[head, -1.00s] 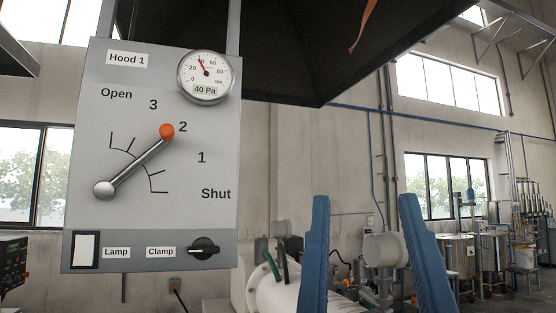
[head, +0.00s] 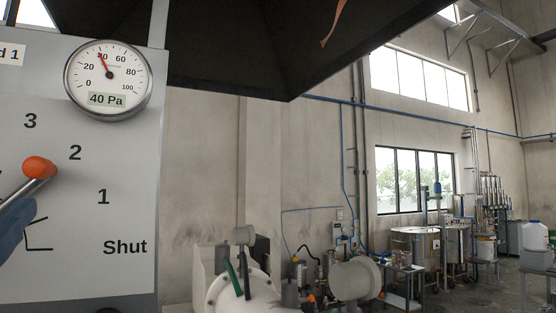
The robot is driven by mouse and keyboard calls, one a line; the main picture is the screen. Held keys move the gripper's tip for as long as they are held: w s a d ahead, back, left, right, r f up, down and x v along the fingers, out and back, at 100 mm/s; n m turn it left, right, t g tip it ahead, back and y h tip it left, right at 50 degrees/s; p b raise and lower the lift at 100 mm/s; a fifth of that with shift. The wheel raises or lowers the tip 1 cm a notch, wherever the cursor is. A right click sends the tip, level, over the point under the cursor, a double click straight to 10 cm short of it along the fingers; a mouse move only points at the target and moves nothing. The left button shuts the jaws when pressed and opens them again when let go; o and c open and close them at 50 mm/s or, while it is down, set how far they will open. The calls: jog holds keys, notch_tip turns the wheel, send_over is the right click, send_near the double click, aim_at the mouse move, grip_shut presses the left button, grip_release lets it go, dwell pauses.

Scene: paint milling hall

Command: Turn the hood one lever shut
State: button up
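The hood one panel (head: 110,205) fills the left side of the head view, its left part cut off by the frame edge. The lever's orange knob (head: 40,167) sits beside the 2 mark, with the 1 and Shut marks lower right of it. The lever's metal rod (head: 18,192) runs down left from the knob, and its pivot is out of view. One blue finger of my gripper (head: 12,228) shows at the left edge, just below the rod, seemingly close to it. The other finger is not visible, and contact cannot be told.
A round gauge (head: 108,80) on the panel reads 40 Pa. The dark hood (head: 270,50) hangs above. White and grey machinery (head: 235,295) stands low behind the panel. Metal tanks (head: 415,245) and a white jug (head: 535,236) are at the right.

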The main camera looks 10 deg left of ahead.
aim_at(33, 169)
jog(key=p+x, duration=1.1)
jog(key=shift+d+r, duration=0.1)
jog(key=shift+r, duration=0.1)
jog(key=shift+w+a+r, duration=0.1)
jog(key=shift+w+a, duration=0.2)
jog(key=shift+w, duration=0.2)
grip_shut()
dwell(0.9)
